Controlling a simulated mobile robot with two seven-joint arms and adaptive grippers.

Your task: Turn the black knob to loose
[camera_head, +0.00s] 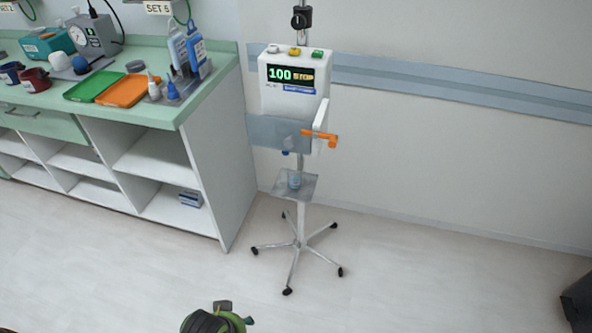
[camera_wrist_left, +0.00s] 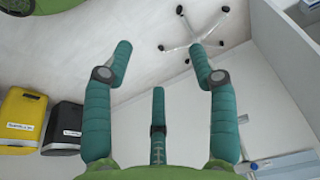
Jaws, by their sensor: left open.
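The black knob (camera_head: 301,17) sits on the metal pole above the white pump unit (camera_head: 290,72), at the top of the head view. Its marking cannot be read at this size. The pump's display reads 100. My left gripper (camera_wrist_left: 164,50) is open and empty in the left wrist view, its teal fingers spread above the floor. A green and black part of my arm shows at the bottom edge of the head view, well below and apart from the knob. The knob is not seen in the left wrist view. My right gripper is not in view.
The pump's wheeled stand (camera_head: 300,243) has an orange lever (camera_head: 320,137) and a small tray (camera_head: 308,188). A counter (camera_head: 150,114) with trays and bottles stands left. A yellow bin (camera_wrist_left: 20,115) and a black bin (camera_wrist_left: 64,128) show in the wrist view. Floor before the stand is clear.

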